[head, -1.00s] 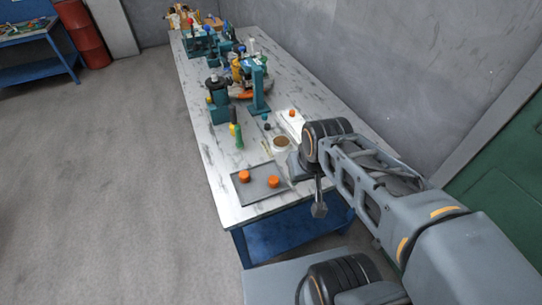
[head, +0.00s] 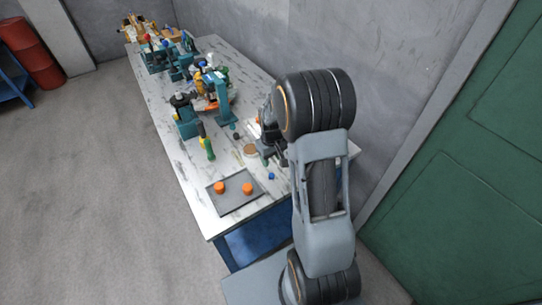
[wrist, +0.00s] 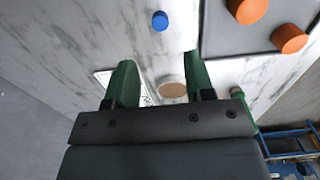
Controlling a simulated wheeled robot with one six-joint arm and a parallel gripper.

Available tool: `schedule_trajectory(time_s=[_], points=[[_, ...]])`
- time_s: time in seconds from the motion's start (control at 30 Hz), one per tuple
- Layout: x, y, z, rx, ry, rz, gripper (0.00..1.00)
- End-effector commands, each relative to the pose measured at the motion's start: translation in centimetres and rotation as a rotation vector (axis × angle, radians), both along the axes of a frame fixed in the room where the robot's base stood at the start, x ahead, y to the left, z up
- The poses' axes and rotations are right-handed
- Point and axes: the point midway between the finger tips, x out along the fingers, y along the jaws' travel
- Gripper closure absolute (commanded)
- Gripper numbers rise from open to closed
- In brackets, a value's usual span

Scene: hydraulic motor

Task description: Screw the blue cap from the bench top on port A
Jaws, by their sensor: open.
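The blue cap (head: 271,176) lies on the bench top, right of the grey tray. It also shows in the wrist view (wrist: 160,20), near the top edge. My gripper (wrist: 158,62) is open and empty. Its two green fingers stand apart, with the cap beyond their tips and clear of them. In the head view my arm largely covers the gripper at the right edge of the bench. A cluster of teal and orange hardware (head: 221,98) stands farther back on the bench. Port A cannot be made out.
The grey tray (head: 232,204) holds two orange caps (head: 247,188). A round tan-topped item (head: 250,151) and a green-handled tool (head: 209,148) are near it. A wall runs along the bench's far right side. The bench top (head: 191,172) is bare left of the tool.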

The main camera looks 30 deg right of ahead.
Motion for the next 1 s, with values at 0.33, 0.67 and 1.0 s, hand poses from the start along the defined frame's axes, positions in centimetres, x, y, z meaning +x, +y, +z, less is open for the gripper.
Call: schedule_trajectory(time_s=[0.33, 0.67, 1.0], points=[[0.0, 0.0, -2.6, 0.0, 0.001, -0.001, 0.51], [-0.1, 0.0, -6.5, 0.0, 0.001, -0.001, 0.51], [-0.1, 0.0, -8.7, 0.0, 0.0, -0.001, 0.51]])
